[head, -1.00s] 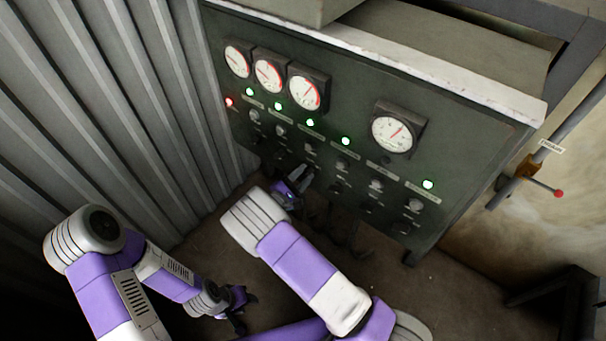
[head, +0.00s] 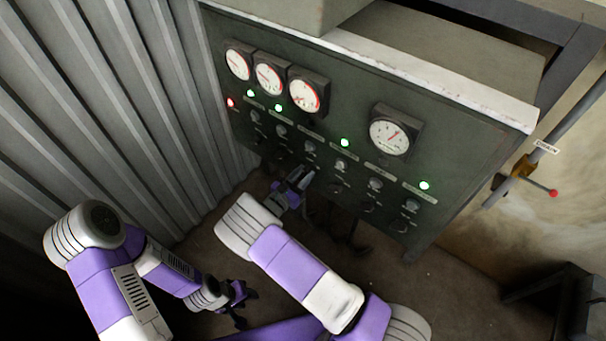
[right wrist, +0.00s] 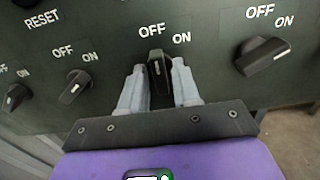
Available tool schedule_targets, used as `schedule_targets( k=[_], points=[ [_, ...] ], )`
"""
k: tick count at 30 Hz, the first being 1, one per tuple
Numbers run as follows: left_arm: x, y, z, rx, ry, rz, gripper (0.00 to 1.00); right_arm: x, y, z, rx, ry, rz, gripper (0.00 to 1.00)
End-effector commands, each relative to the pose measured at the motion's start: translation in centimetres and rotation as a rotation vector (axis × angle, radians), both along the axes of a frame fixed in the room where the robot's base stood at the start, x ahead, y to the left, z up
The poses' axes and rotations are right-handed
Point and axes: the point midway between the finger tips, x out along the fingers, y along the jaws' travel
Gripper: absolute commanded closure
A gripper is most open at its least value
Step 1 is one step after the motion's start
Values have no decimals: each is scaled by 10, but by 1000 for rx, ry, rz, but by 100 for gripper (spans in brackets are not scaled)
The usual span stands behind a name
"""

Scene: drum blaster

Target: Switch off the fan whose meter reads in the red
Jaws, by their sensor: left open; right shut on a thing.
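The grey control panel (head: 370,110) carries three red-banded meters at upper left: the first (head: 237,64), second (head: 267,79) and third (head: 305,96). The third meter's needle now points to the lower left, out of the red band. My right gripper (head: 304,178) is at the lower knob row, below the third meter. In the right wrist view its fingers are shut on a black knob (right wrist: 159,72) under OFF and ON labels. The knob's white mark points about upward, slightly toward OFF. My left gripper (head: 238,302) is open and empty, low at the left.
More OFF/ON knobs stand close on both sides, one at left (right wrist: 75,87) and one at right (right wrist: 262,57). A larger meter (head: 390,134) sits further right. Several green lamps and a red lamp (head: 230,103) are lit. A red-tipped lever (head: 553,193) is at the right wall.

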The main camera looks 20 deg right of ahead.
Motion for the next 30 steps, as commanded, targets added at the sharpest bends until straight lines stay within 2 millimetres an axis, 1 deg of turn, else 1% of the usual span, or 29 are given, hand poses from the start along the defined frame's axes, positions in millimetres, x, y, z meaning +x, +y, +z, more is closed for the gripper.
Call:
schedule_targets(
  k=[16,17,18,26,30],
  points=[
    [0,0,1,0,0,0,57,0,1,-1,-15,23,1,99],
    [0,0,1,0,0,0,57,0,1,-1,-15,23,1,66],
    [0,0,1,0,0,0,57,0,0,-1,-15,23,1,60],
    [0,0,1,0,0,0,57,0,0,0,-15,20,1,60],
    [0,0,2,0,0,0,57,-5,8,0,-16,20,3,60]
  ],
)
